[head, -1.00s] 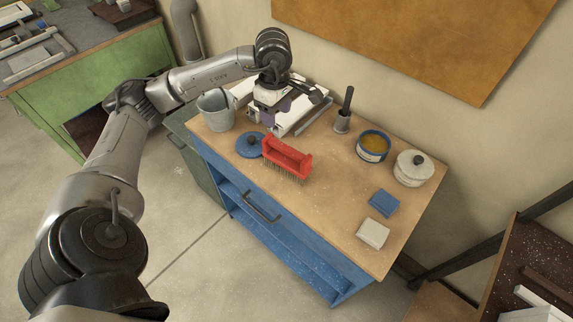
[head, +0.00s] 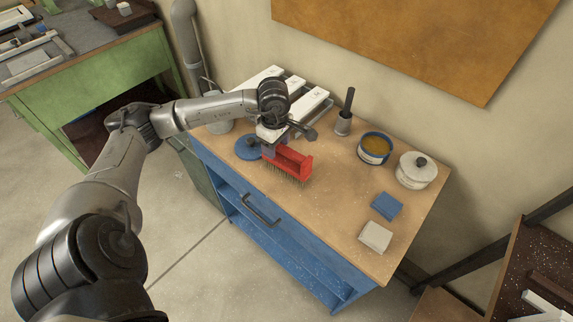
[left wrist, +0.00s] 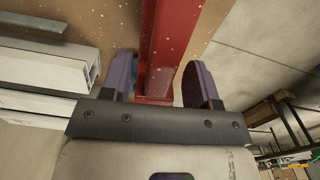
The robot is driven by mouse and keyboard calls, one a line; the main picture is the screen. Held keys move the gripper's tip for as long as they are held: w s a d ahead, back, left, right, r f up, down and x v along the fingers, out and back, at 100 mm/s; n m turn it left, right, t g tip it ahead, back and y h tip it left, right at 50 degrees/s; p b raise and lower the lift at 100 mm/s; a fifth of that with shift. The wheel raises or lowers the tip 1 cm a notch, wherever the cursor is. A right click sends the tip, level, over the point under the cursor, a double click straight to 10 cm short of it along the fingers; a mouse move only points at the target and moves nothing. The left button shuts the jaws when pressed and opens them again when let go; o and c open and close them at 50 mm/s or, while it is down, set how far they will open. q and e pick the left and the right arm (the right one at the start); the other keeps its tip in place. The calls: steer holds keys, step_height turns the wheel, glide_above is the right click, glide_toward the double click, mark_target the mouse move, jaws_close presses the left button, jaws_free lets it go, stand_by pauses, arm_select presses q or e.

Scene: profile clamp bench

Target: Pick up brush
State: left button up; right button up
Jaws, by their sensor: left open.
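The brush is a red block with dark bristles (head: 290,162) standing on the wooden bench top near its front edge. My left gripper (head: 269,150) is at the brush's left end in the head view, just above or around it. In the left wrist view the open fingers (left wrist: 160,82) stand on either side of the red brush body (left wrist: 165,50), with gaps visible between fingers and brush. The bristles are hidden in the wrist view. My right gripper is not in view.
A blue lid (head: 247,146) lies beside the brush. White profiles in a clamp (head: 308,104) are behind the gripper. A dark-handled tool in a cup (head: 344,115), a blue tin (head: 374,148), a lidded pot (head: 416,170) and blue and white blocks (head: 387,206) stand to the right.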

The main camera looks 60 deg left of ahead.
arm_select(q)
steer(key=shift+f, duration=0.4)
steer(key=shift+c, duration=0.4)
steer(key=c, duration=0.9)
